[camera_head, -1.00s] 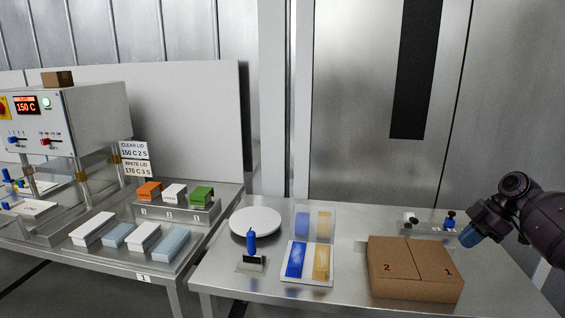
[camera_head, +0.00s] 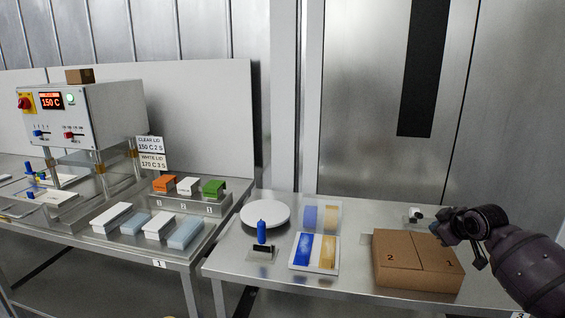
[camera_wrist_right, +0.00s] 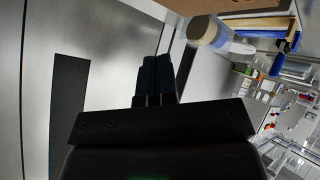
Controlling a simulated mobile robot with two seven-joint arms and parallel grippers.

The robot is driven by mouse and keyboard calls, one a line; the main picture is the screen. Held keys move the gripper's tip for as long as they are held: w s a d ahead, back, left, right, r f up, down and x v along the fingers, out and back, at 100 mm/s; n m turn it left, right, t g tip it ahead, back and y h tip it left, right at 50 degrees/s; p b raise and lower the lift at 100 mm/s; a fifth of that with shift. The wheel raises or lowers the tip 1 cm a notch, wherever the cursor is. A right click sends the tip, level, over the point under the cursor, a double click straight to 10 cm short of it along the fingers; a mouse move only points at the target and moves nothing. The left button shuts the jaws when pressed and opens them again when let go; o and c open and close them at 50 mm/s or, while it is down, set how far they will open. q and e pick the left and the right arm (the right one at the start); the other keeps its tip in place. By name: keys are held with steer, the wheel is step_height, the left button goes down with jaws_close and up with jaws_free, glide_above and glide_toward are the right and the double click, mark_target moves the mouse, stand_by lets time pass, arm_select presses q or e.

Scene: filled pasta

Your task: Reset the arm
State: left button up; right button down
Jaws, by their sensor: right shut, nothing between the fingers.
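My right arm comes in from the right in the head view, its dark wrist above the right part of the steel table (camera_head: 345,285). In the right wrist view my right gripper (camera_wrist_right: 157,62) shows its dark blue fingers together, with nothing between them. It is clear of the table in the air, close to the brown box marked 2 and 1 (camera_head: 410,276). The wrist hides part of the table's back right. My left gripper is in neither view.
A white round plate (camera_head: 265,214), a blue-handled tool on a stand (camera_head: 262,236) and a tray of blue and yellow pieces (camera_head: 315,269) stand left of the box. The heat-sealing machine (camera_head: 80,125) and several boxes are on the left table.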

steer(key=s+a+f+m+t+y, duration=0.1)
steer(key=s+a+f+m+t, duration=0.25)
steer(key=s+a+f, duration=1.05)
steer(key=s+f+m, duration=0.1)
steer(key=s+f, duration=0.3)
steer(key=s, duration=0.4)
steer(key=s+a+f+m+g+h, duration=0.1)
steer(key=s+f, duration=0.2)
steer(key=s, duration=0.6)
steer(key=s+f+m+g+h, duration=0.1)
steer(key=s+f, duration=0.3)
steer(key=s, duration=0.5)
steer(key=shift+s+a+f, duration=0.2)
steer(key=shift+a+f, duration=0.1)
steer(key=shift+a, duration=0.05)
